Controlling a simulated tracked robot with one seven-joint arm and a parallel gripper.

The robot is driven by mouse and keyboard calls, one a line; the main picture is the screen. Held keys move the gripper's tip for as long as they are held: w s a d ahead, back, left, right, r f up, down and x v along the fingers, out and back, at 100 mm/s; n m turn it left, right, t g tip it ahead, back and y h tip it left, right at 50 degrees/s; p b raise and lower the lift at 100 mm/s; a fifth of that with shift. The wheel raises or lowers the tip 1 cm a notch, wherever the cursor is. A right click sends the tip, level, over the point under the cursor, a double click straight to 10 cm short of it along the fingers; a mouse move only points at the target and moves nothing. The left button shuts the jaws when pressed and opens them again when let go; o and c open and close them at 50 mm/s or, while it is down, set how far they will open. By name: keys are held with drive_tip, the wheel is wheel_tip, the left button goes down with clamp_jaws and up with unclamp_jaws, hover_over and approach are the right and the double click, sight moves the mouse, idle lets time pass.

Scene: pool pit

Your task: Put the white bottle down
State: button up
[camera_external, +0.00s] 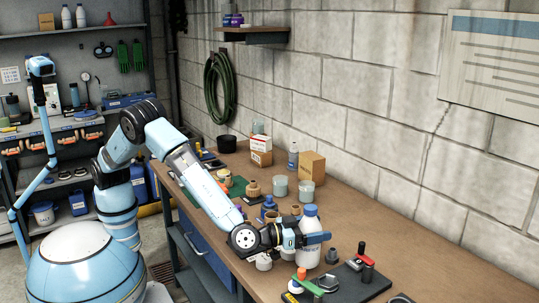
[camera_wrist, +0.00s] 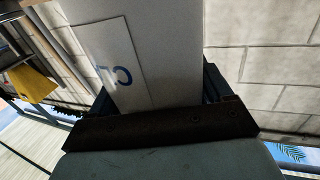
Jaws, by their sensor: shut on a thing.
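The white bottle (camera_external: 309,252) has a blue cap and a label with blue print. It stands upright in my gripper (camera_external: 312,238) over the right part of the workbench (camera_external: 414,247). In the wrist view the white bottle (camera_wrist: 150,50) fills the top middle, between the dark jaws. I cannot tell whether the bottle's base touches the bench.
Jars, brown fittings and a cardboard box (camera_external: 312,166) stand farther back. Bare bench lies toward the wall. A block wall (camera_external: 400,110) runs behind.

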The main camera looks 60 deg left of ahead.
drive_tip(key=shift+w+d+f, duration=0.1)
drive_tip(key=shift+d+f, duration=0.05)
drive_tip(key=shift+f, duration=1.6)
drive_tip(key=o, duration=1.4)
drive_tip(key=shift+f, duration=0.15)
drive_tip(key=v, duration=1.2)
